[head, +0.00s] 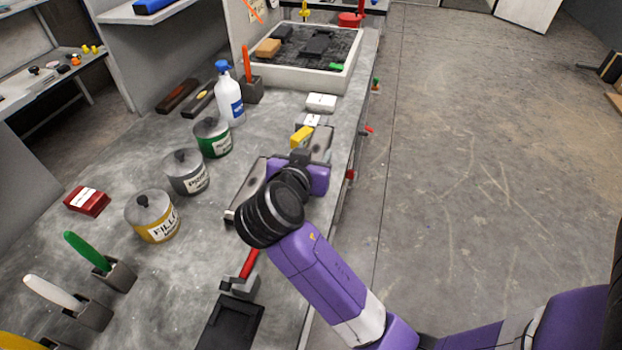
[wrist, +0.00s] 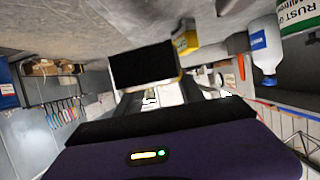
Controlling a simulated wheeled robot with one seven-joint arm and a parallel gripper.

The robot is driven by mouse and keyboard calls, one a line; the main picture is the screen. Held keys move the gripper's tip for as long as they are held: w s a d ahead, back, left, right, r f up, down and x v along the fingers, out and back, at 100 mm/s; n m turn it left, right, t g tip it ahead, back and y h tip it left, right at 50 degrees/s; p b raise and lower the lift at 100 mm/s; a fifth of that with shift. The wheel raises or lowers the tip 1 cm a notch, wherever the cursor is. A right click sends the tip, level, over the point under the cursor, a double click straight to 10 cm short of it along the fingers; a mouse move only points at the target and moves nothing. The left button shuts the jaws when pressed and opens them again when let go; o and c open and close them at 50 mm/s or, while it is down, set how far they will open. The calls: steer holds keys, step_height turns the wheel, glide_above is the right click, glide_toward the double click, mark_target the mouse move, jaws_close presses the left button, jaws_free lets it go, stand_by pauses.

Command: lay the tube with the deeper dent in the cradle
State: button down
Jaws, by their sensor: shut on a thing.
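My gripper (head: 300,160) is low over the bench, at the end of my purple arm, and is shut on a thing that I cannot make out. The gripper's body hides most of it. A long grey piece with dark hollows (head: 247,190) lies left of the gripper, and a similar grey piece (head: 321,142) shows just beyond it. I cannot tell which are tubes or the cradle, or compare dents. A small yellow block (head: 302,136) is close beyond the fingertips; it also shows in the wrist view (wrist: 186,43), beside a dark block (wrist: 143,68).
Tins of filler (head: 157,228), primer (head: 186,176) and green-labelled paint (head: 212,141) stand left, with a spray bottle (head: 229,98) beyond. A grit-filled tray (head: 340,82) is at the back. A red-handled tool (head: 249,264) and black tray (head: 229,325) are nearer.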

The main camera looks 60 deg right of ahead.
steer(key=shift+f, duration=4)
steer(key=shift+f, duration=0.1)
steer(key=c, duration=0.7)
jaws_free()
